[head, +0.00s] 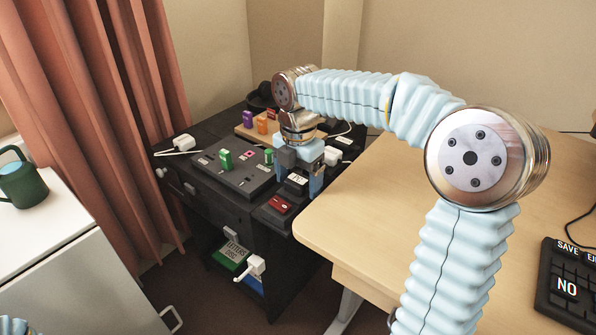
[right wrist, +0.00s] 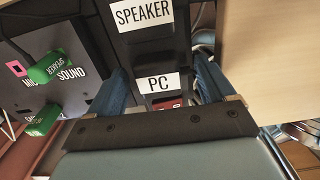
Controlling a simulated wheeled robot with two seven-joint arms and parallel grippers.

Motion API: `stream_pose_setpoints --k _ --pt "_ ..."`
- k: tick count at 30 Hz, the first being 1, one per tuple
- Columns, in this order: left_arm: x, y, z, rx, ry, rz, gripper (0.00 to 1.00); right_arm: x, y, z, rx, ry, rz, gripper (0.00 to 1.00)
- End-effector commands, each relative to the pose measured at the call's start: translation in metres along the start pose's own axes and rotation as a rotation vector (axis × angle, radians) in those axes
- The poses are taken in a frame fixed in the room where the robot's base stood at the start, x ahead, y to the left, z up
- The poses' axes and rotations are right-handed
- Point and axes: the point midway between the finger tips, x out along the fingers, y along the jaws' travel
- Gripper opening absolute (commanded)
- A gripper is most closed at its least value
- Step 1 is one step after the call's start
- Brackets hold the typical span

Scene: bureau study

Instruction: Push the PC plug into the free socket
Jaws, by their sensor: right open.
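My right gripper (head: 299,178) is open over a black strip (right wrist: 150,52) at the right side of the dark bureau. In the right wrist view its two blue fingers straddle the strip, one on each side of a white PC label (right wrist: 158,83). No plug shows between the fingers. A red part (head: 280,204) sits on the strip just in front of the PC label. A white plug (head: 333,156) lies behind the gripper. Other white plugs are at the bureau's back left (head: 183,143) and low at its front (head: 256,266). I cannot tell which is the PC plug. The free socket is not discernible.
A dark panel (head: 213,172) with green plugs (right wrist: 51,67) is left of the strip. A wooden board (head: 243,132) with coloured blocks lies behind. A pale desk (head: 370,215) is close on the right. A green watering can (head: 22,182) stands on the left cabinet.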

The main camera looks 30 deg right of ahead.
Motion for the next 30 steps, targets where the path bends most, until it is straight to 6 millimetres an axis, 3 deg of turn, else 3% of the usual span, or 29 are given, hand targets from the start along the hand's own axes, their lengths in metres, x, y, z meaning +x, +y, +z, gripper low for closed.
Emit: stream_pose_setpoints --k 5,12,18,23,30 --pt "-0.004 0.002 0.000 0.000 -0.001 0.000 0.43 -0.023 0.001 0.000 0.000 -0.001 0.004 0.83" --pt "-0.014 0.006 0.000 0.002 -0.002 0.001 0.43 -0.084 0.001 0.000 0.000 -0.001 0.005 0.83" --pt "-0.021 0.009 0.000 0.003 -0.003 0.002 0.43 -0.122 0.001 0.000 -0.001 0.000 0.001 0.83" --pt "-0.023 0.010 0.000 0.004 -0.003 0.003 0.43 -0.136 0.001 0.000 -0.001 0.000 0.000 0.83" --pt "-0.023 0.010 0.000 0.004 -0.003 0.003 0.43 -0.138 0.000 0.000 -0.001 0.000 -0.001 0.83"
